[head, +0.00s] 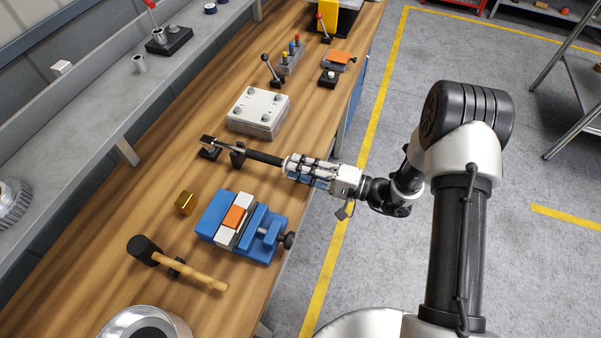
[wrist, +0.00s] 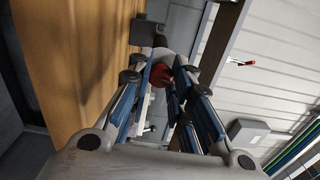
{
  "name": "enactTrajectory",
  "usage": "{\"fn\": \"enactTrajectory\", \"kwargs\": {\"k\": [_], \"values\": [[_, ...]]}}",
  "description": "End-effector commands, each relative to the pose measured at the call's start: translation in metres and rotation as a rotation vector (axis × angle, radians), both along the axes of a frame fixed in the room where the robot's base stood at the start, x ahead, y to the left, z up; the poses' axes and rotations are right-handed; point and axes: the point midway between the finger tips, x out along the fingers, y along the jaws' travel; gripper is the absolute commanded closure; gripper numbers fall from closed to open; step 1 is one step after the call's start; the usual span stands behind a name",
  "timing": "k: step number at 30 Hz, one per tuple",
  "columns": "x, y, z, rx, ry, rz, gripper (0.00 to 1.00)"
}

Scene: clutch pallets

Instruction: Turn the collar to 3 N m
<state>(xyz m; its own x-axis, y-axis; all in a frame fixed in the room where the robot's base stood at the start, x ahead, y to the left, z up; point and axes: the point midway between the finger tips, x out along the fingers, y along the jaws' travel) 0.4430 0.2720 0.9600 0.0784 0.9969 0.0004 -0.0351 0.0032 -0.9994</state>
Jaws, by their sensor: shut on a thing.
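The torque wrench (head: 264,157) lies level across two black supports above the wooden bench, its head to the left and its dark handle towards my arm. My gripper (head: 292,165) is shut around the wrench's right-hand end. In the wrist view my gripper (wrist: 172,72) has its blue-grey fingers on both sides of that end. A pale round part, probably the collar (wrist: 176,58), and a red part (wrist: 160,75) show between the fingers. The collar is mostly hidden by the fingers in the head view. I cannot read any scale on it.
A blue vise (head: 262,246) holding an orange block stands in front of the wrench. A pale bolted plate (head: 258,109) sits behind. The floor on the right is clear near the bench.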

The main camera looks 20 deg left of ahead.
Motion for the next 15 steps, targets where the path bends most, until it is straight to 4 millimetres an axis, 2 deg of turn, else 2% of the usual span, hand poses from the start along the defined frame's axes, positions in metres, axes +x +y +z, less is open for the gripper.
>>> {"fn": "enactTrajectory", "kwargs": {"k": [6,15], "values": [[0.0001,0.0000,-0.0019,-0.010,-0.128,0.000,1.00],[0.0001,0.0000,-0.0001,-0.017,-0.214,0.000,1.00]]}}
